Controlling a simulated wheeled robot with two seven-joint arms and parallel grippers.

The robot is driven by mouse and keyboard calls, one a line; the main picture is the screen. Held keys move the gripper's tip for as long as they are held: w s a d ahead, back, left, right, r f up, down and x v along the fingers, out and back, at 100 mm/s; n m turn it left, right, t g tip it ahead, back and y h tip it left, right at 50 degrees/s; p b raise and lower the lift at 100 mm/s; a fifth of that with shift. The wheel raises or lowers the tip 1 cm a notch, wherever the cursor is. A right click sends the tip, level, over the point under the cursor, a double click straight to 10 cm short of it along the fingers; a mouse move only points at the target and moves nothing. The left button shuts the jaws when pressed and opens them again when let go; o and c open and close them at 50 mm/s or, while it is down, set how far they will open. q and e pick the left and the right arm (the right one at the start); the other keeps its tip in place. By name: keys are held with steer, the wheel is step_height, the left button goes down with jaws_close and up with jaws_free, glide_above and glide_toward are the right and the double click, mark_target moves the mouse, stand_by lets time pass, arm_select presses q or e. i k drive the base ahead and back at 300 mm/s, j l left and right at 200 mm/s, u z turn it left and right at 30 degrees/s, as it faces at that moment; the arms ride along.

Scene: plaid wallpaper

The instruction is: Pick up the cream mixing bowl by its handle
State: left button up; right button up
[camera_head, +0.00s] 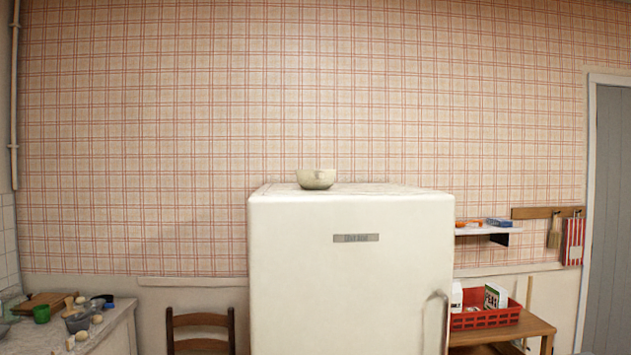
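The cream mixing bowl (316,179) stands upright on top of the white fridge (350,270), left of the middle of its top. It is small in the head view, and I cannot make out a handle on it at this size. Nothing touches the bowl except the fridge top under it. Neither of my grippers shows in the head view.
The fridge top around the bowl is clear. A counter (100,335) with a green cup (41,314) and several small things is at the lower left. A wooden chair (201,330) stands left of the fridge. A red crate (485,318) sits on a wooden table (530,328) at right.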

mark_target(308, 179)
steer(key=i+j, duration=0.75)
steer(key=j, duration=0.1)
